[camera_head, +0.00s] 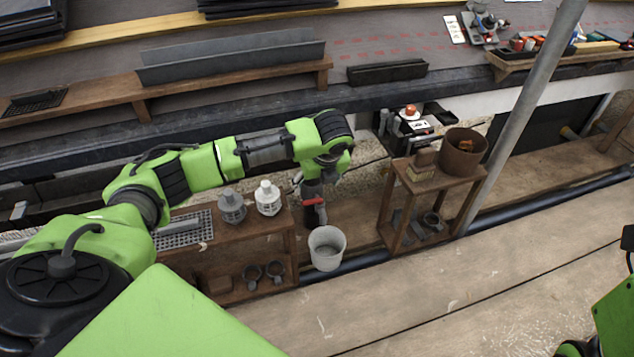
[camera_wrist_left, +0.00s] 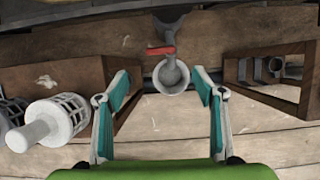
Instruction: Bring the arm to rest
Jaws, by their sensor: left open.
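My left arm reaches in from the left, and its gripper (camera_head: 321,180) hangs over the gap between two wooden stands. In the left wrist view the gripper (camera_wrist_left: 161,75) has its two teal-padded fingers wide apart with nothing held between them. A light grey cup-shaped piece (camera_head: 327,248) stands below and in front of the gripper; it also shows beyond the fingertips in the left wrist view (camera_wrist_left: 172,88). A red band (camera_head: 313,202) is just above it on a dark upright part. Only a bit of my right arm shows at lower right; its gripper is out of frame.
The left wooden stand (camera_head: 245,239) carries a white slotted cap (camera_head: 267,198), a grey one (camera_head: 232,206) and a grate (camera_head: 184,232). The right stand (camera_head: 443,182) holds a brown bucket (camera_head: 463,152). A metal pole (camera_head: 523,105) rises beside it. The front planks are clear.

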